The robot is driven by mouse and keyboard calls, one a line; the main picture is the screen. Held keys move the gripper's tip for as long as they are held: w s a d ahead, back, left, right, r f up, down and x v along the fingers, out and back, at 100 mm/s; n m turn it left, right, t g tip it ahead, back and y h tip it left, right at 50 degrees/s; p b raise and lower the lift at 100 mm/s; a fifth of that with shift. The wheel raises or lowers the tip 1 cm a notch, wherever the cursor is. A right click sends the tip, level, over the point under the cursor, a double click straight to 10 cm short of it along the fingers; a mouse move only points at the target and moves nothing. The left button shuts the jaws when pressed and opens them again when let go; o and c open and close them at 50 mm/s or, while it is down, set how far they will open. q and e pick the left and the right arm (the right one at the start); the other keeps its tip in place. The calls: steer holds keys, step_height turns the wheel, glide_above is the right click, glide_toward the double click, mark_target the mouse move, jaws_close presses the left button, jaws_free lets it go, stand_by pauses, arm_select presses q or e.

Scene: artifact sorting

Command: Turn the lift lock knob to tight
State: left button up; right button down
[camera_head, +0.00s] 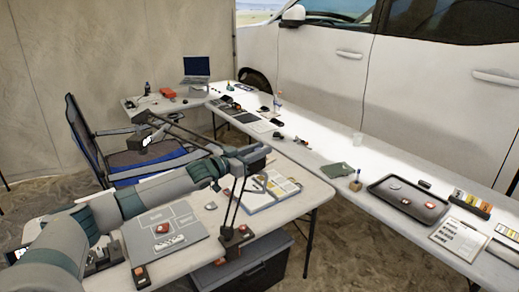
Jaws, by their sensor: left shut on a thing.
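My left arm reaches in from the lower left across the near table, and my left gripper (252,157) is at the top of a dark thin-rod stand (236,198). The gripper is shut on a small dark part there, which I take to be the lift lock knob. The fingers and distance hide most of it, so its setting cannot be read. The stand's dark foot (236,236) is at the table's front right edge. A dark bar runs from the stand's top toward the back left.
The near table (285,215) holds an open booklet (270,188), a grey board (165,240) and small items. A blue folding chair (140,160) stands behind. A long table with a black tray (408,200) runs along a white vehicle (330,75). A dark crate (262,268) is below.

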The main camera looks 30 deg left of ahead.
arm_select(q)
steer(key=shift+r+m+g+h+p, duration=0.2)
steer(key=shift+m+g+h+p, duration=0.3)
steer(key=shift+h, duration=0.4)
steer(key=shift+f+m+h+p, duration=0.2)
steer(key=shift+m+h+p, duration=0.2)
steer(key=o, duration=1.1)
steer(key=shift+s+a+f+b, duration=0.15)
steer(key=shift+s+a+b, duration=0.15)
steer(key=shift+s+b, duration=0.25)
steer(key=shift+b+v, duration=3.75)
steer(key=shift+v, duration=4.3)
steer(key=shift+r, duration=0.2)
